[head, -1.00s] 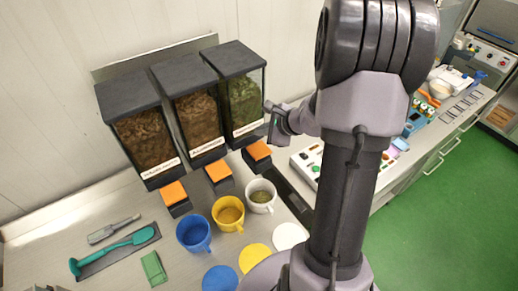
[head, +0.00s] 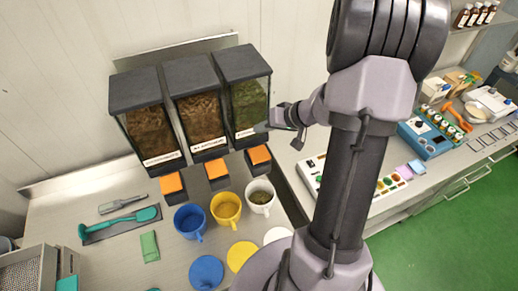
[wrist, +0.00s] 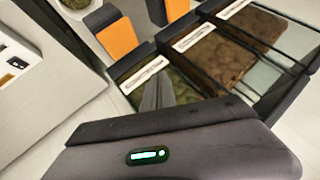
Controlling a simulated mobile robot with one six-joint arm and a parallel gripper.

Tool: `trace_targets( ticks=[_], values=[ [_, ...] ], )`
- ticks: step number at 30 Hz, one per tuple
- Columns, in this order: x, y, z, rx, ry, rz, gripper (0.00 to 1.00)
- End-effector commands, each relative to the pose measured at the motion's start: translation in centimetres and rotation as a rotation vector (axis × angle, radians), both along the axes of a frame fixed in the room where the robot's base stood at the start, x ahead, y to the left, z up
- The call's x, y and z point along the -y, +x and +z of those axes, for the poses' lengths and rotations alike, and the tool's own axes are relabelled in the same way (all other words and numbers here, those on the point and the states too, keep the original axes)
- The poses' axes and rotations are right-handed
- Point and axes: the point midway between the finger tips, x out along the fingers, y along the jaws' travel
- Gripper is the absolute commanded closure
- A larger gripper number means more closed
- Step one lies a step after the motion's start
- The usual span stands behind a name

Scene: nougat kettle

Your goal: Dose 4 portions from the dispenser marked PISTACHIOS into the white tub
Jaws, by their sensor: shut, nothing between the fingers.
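Three dark-lidded dispensers stand in a row against the wall. The right one (head: 248,103) holds green pieces; its front label (head: 252,132) is too small to read surely. An orange pad (head: 259,155) sits low in front of it. The white tub (head: 261,197) stands before that pad, with some greenish pieces inside. Its edge also shows at the top of the wrist view (wrist: 75,3). My gripper (head: 266,127) is shut and empty, beside the right dispenser's lower front, above the orange pad. In the wrist view its fingertips (wrist: 158,84) lie before the green contents.
The middle (head: 199,103) and left (head: 149,131) dispensers hold brown pieces. A yellow tub (head: 226,208) and a blue tub (head: 190,222) stand left of the white one. Coloured discs lie in front. A teal spoon (head: 125,221) lies at left. A panelled box (head: 312,172) is at right.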

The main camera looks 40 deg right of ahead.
Motion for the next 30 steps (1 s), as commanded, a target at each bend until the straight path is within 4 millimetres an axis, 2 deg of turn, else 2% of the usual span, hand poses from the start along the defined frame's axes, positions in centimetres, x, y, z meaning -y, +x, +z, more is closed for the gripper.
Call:
trace_targets(
  ticks=[11, 24, 30],
  values=[
    [0.0, 0.0, -0.7, 0.0, -0.001, 0.002, 1.0],
    [0.0, 0.0, -7.2, 0.002, -0.002, 0.0, 1.0],
    [0.0, 0.0, -8.7, 0.001, -0.002, 0.001, 1.0]
  ],
)
